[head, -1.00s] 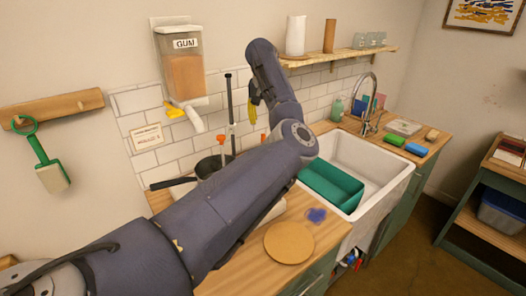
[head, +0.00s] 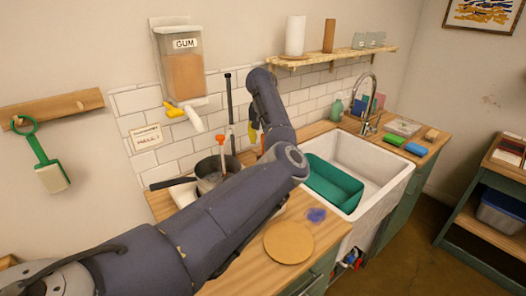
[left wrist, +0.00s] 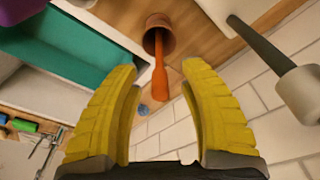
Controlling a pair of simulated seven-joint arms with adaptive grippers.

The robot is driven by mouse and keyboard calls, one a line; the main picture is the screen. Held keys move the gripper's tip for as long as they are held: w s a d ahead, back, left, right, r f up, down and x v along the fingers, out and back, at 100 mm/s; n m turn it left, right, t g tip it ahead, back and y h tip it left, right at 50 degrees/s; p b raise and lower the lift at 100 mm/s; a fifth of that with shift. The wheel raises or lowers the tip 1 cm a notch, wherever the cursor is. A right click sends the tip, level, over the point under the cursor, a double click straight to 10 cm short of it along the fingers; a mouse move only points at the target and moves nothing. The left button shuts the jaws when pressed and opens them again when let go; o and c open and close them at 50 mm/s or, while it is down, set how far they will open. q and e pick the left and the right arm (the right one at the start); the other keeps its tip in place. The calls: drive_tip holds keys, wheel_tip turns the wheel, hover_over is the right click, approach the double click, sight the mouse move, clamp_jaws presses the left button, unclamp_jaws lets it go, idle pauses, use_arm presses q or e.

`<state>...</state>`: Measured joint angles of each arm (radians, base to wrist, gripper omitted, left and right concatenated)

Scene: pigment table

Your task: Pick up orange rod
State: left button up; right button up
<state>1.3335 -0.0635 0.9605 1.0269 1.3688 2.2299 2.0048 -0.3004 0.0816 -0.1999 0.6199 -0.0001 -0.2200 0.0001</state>
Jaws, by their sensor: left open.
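The orange rod (left wrist: 160,82) shows in the left wrist view, with one end inside a brown cup (left wrist: 157,38) and its wider end pointing toward my fingers. My left gripper (left wrist: 159,75) is open, with its two yellow fingers on either side of the rod's line of sight. I see no contact between them, and the depth gap is hard to judge. In the head view the left gripper (head: 254,134) is partly hidden behind my arm, above the back of the counter. The cup is hidden there. My right gripper is not in view.
A dark pan (head: 209,172) with a handle stands on the counter near my arm. The white sink (head: 385,160) holds a green basin (head: 333,184). A round board (head: 288,243) lies in front. The tiled wall is close behind the gripper.

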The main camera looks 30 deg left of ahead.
use_arm(q)
drive_tip(key=shift+f, duration=0.1)
drive_tip(key=shift+c, duration=0.3)
clamp_jaws()
